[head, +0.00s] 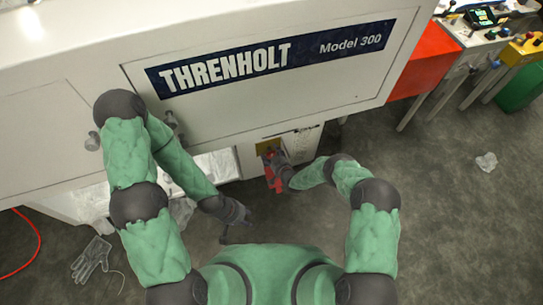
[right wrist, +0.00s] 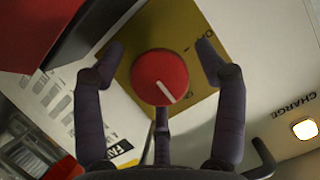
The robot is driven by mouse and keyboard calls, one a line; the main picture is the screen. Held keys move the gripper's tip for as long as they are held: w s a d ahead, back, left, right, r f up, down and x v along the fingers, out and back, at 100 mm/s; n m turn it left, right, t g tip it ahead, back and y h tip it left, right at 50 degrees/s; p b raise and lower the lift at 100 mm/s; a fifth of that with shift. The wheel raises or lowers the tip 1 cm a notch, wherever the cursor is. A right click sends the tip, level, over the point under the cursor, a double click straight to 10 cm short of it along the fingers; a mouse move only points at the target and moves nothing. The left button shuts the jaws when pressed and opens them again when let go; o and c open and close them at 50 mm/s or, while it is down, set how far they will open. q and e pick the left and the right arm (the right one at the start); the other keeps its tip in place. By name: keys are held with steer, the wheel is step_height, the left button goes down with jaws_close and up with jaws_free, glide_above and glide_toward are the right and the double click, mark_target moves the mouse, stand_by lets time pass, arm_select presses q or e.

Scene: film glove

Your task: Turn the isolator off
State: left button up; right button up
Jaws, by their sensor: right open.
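The isolator (right wrist: 159,77) is a round red knob with a white pointer line, on a yellow plate (right wrist: 196,98) in the right wrist view. Its pointer slants toward the lower right of that picture. My right gripper (right wrist: 160,58) is open, with one finger on each side of the knob and apart from it. In the head view my right gripper (head: 275,170) is at the yellow plate (head: 268,147) on the cabinet below the machine, and the knob is mostly hidden there. My left gripper (head: 236,228) hangs low over the floor; its finger opening is too small to tell.
The white THRENHOLT machine (head: 330,75) overhangs the cabinet. A lit CHARGE lamp (right wrist: 305,129) is on the panel. A grey glove (head: 92,258) and crumpled film (head: 486,162) lie on the floor. A red cabinet (head: 424,60) stands at the right.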

steer(key=c, duration=1.2)
steer(key=shift+o, duration=0.2)
steer(key=shift+w+a, duration=0.1)
steer(key=n+h, duration=0.2)
steer(key=n, duration=0.1)
steer(key=shift+r+t, duration=0.15)
steer(key=shift+t, duration=0.15)
steer(key=n+h, duration=0.2)
steer(key=n, duration=0.1)
steer(key=shift+a+t, duration=0.15)
steer(key=shift+t, duration=0.25)
steer(key=n+t+h, duration=0.1)
steer(key=n+h, duration=0.1)
steer(key=n, duration=0.1)
steer(key=shift+a, duration=0.1)
steer(key=n+t+h, duration=0.1)
steer(key=n, duration=0.2)
steer(key=shift+t, duration=0.4)
steer(key=shift+n, duration=0.3)
